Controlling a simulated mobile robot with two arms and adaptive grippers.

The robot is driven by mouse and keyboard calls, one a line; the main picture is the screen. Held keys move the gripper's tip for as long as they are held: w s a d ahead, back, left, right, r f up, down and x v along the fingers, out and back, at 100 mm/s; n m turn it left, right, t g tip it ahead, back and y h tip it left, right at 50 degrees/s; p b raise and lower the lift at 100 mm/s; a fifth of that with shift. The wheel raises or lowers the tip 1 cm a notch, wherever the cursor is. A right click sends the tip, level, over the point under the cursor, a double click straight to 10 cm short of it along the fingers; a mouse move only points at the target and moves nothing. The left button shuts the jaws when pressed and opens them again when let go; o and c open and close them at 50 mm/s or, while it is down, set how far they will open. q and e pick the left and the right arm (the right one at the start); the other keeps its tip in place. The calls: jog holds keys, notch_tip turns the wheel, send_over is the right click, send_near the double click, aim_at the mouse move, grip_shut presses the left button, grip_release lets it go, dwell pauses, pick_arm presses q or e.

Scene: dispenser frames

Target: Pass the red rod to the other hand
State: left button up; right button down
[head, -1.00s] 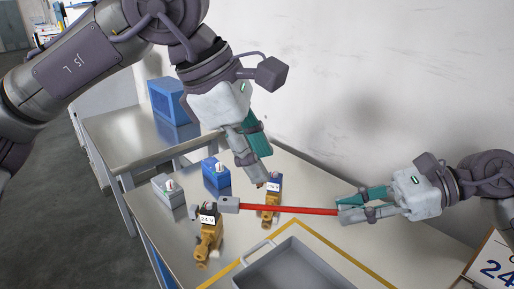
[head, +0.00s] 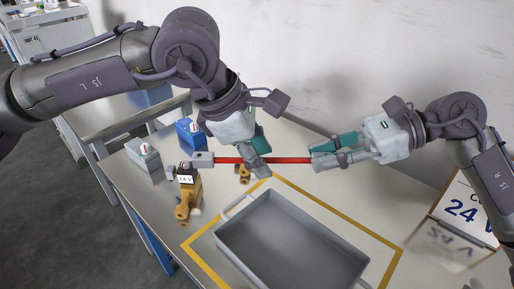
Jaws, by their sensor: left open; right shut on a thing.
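The red rod (head: 290,160) lies roughly level above the table, with a grey block (head: 203,160) on its left end. My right gripper (head: 322,155) is shut on the rod near its right end. My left gripper (head: 258,160) is open at the middle of the rod, its fingers pointing down. One finger overlaps the rod in the picture; I cannot tell whether the fingers touch it.
A grey tray (head: 226,243) sits within yellow lines on the table below. A yellow device marked 24 V (head: 187,200) stands left of it, with a blue box (head: 190,134) and a grey box (head: 143,152) behind. A 24 V sign (head: 466,208) is at right.

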pick_arm(q)
grip_shut()
pick_arm(e)
jog(key=c, duration=0.9)
grip_release()
jog(key=shift+d, duration=0.1)
